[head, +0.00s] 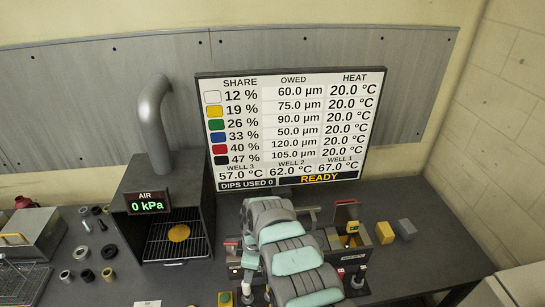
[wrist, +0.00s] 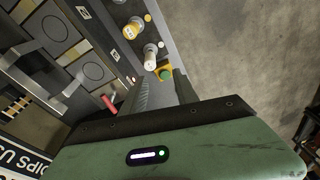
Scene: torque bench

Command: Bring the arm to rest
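My arm (head: 290,255) is teal and grey and reaches over the middle of the bench (head: 430,250) in the head view; it hides my gripper there. Beyond the fingertips lies a green button on a yellow base (wrist: 165,73).
A dark box under a pipe, marked AIR 0 kPa (head: 150,203), holds a yellow disc (head: 179,233) on a rack. A board (head: 290,125) reads READY. Yellow (head: 384,232) and grey (head: 406,229) blocks sit right of the dark stations; rings and a metal case (head: 32,236) lie left.

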